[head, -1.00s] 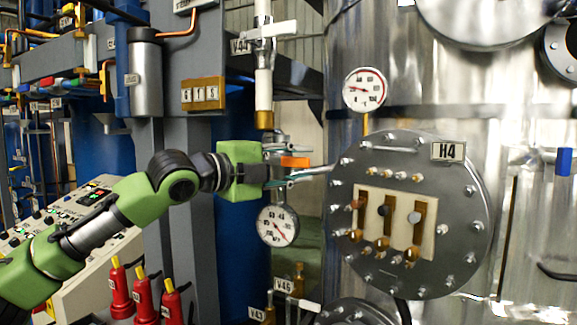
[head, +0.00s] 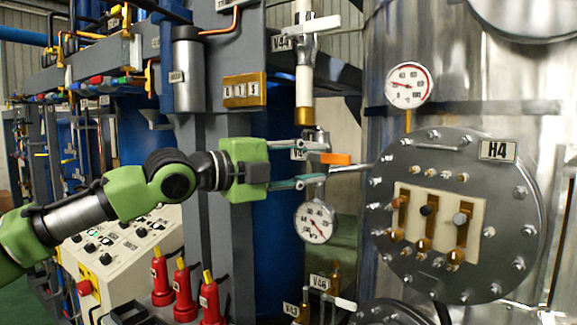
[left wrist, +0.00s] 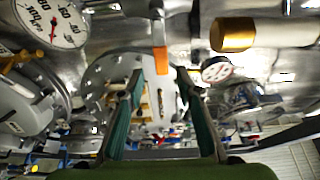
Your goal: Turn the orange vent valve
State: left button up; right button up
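The orange vent valve handle (head: 336,158) is a short flat bar beside the steel vessel, left of the round H4 flange. My left gripper (head: 318,163) points right toward it. Its two fingers are apart, one above and one below the handle's level, and the handle shows at their tips. In the left wrist view the orange handle (left wrist: 160,60) hangs between the open fingertips (left wrist: 161,76), with a gap on each side. I see no contact. The valve's body behind the handle is hard to make out. My right gripper is in neither view.
A dial gauge (head: 316,222) hangs just below the fingers, and a white-handled pipe (head: 305,80) runs down above them. The H4 flange (head: 470,160) stands close on the right. Red bottle-like fittings (head: 184,290) and a control panel (head: 120,245) are below my arm.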

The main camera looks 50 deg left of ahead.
pick_arm(q)
jog(key=shift+s+a, duration=0.15)
jog(key=shift+s, duration=1.15)
jog(key=shift+s+a, duration=0.15)
jog(key=shift+s, duration=1.1)
